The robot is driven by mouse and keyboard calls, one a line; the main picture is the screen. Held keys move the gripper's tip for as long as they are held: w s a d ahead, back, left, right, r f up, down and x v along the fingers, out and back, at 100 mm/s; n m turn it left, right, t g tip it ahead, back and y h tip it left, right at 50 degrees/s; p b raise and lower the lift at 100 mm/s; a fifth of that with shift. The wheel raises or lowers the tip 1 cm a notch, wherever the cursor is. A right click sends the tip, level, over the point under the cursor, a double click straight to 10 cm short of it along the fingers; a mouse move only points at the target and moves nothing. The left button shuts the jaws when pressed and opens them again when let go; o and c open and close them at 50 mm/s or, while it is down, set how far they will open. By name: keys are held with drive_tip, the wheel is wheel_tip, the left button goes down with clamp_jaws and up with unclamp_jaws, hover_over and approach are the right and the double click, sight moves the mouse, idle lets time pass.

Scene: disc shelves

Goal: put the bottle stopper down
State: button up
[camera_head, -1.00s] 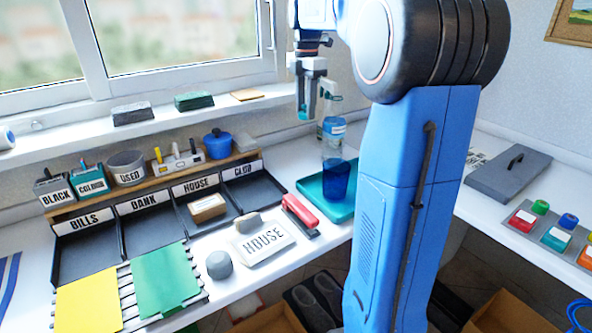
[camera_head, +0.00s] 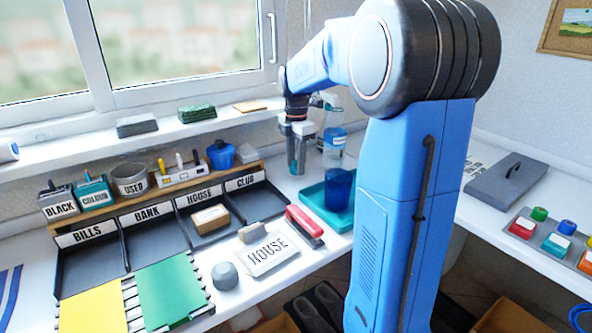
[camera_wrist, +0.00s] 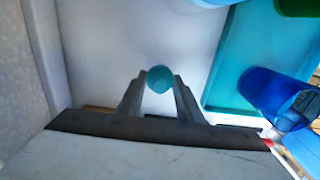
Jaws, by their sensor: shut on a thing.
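My gripper (camera_head: 297,168) points down over the white desk, just left of the teal tray. In the wrist view my gripper (camera_wrist: 159,82) is shut on a small round teal bottle stopper (camera_wrist: 159,78), held between the fingertips. Pale desk surface shows beyond it.
The teal tray (camera_head: 313,194) holds a dark blue cup (camera_head: 338,189), right of my gripper. A clear spray bottle (camera_head: 335,140) stands close behind. A red stapler (camera_head: 304,226) and labelled compartments (camera_head: 150,240) lie nearer and left.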

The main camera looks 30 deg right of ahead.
drive_tip(key=shift+f, duration=1.25)
drive_tip(key=o, duration=1)
drive_tip(key=shift+f, duration=0.15)
wheel_tip(320, 180, up, 12)
drive_tip(key=shift+r, duration=0.2)
